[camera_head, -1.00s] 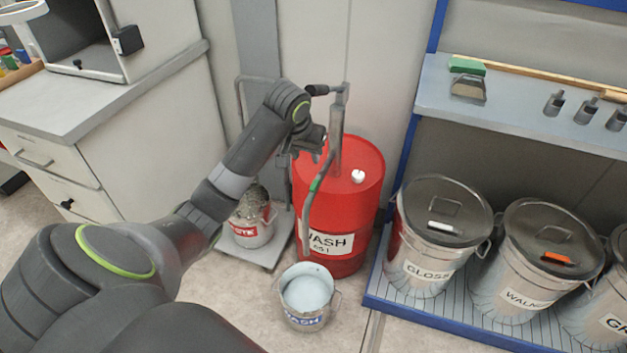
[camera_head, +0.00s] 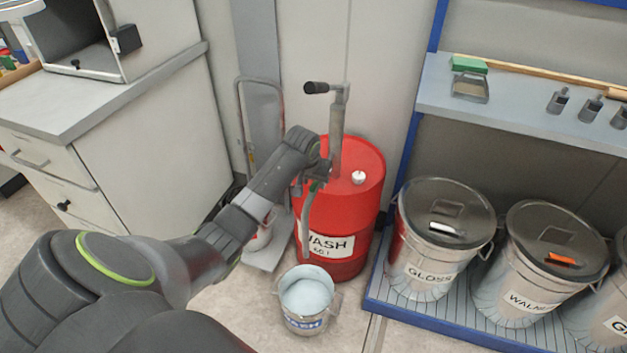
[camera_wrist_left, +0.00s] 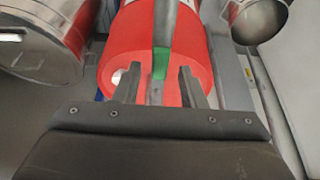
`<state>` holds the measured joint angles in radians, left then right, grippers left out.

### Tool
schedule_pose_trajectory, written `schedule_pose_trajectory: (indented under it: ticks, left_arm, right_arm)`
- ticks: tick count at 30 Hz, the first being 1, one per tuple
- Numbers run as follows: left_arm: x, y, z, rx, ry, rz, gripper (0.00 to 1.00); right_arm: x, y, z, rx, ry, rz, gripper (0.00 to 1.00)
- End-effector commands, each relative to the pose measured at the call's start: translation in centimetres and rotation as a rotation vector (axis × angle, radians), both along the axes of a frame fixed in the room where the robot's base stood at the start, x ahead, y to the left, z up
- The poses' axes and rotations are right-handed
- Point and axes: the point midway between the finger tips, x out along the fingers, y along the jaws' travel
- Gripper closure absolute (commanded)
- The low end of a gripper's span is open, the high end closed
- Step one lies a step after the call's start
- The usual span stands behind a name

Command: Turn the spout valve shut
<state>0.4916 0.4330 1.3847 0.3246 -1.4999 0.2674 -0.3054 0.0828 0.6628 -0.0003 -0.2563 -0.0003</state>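A red drum (camera_head: 345,215) labelled WASH carries a grey hand pump (camera_head: 337,130) with a black-handled crank (camera_head: 317,88). A grey spout pipe (camera_head: 304,225) hangs down the drum's front. The spout's green valve part (camera_wrist_left: 160,62) shows in the left wrist view, just beyond the fingertips; in the head view my gripper mostly hides it. My left gripper (camera_head: 320,175) is at the upper spout in front of the drum. In the left wrist view its fingers (camera_wrist_left: 157,80) stand apart with the grey spout between them; contact cannot be told. My right gripper is not in view.
A bucket (camera_head: 307,297) with pale liquid stands on the floor below the spout. A cart (camera_head: 262,258) with another pail is left of the drum, partly behind my arm. Lidded cans (camera_head: 440,235) stand right on a blue-edged rack. A white cabinet (camera_head: 100,150) is at left.

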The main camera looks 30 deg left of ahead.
Motion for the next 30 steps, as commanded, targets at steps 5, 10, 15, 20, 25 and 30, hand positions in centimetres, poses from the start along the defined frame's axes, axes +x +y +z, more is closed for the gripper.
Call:
schedule_pose_trajectory:
  ticks: [5,10,15,20,25,30]
  left_arm:
    - [0.02,-0.01,0.03,0.0,-0.001,0.0,0.63]
    - [0.02,-0.01,0.04,0.0,0.0,0.0,0.81]
    - [0.01,-0.01,0.05,0.0,0.0,0.0,1.0]
    - [0.01,0.0,0.05,0.0,0.0,0.0,1.0]
    - [-0.02,0.04,0.13,0.0,0.0,-0.005,1.0]
    - [-0.17,0.24,0.35,0.0,0.0,-0.043,1.0]
  right_arm:
    - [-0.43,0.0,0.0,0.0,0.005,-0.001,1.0]
    - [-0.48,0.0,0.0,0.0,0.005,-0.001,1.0]
    - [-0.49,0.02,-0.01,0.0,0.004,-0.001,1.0]
    - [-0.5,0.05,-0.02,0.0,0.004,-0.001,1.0]
    - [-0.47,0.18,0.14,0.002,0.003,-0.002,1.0]
    - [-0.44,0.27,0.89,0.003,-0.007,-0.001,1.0]
